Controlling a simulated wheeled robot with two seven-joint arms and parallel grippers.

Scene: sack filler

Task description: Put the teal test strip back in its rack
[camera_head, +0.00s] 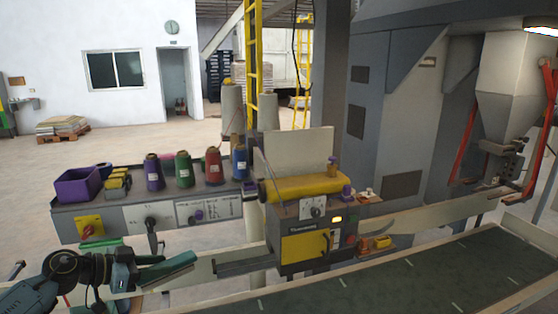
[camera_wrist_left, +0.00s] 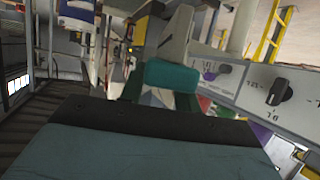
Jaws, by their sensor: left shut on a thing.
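The teal test strip (camera_head: 168,271) is a flat teal piece, held slightly tilted in front of the filler's long rail in the head view. My left gripper (camera_head: 138,268) is shut on its near end. In the left wrist view the strip (camera_wrist_left: 172,76) shows as a teal block at the fingertips of my left gripper (camera_wrist_left: 158,88). A small green piece (camera_head: 101,243) shows behind my left wrist, below the panel; I cannot tell if it is part of the rack. My right gripper is not in view.
A control panel (camera_head: 207,210) with knobs carries a purple bin (camera_head: 77,186) and several thread cones. The sewing head (camera_head: 305,230) stands to the right of the strip. A dark green conveyor belt (camera_head: 400,285) runs along the front right.

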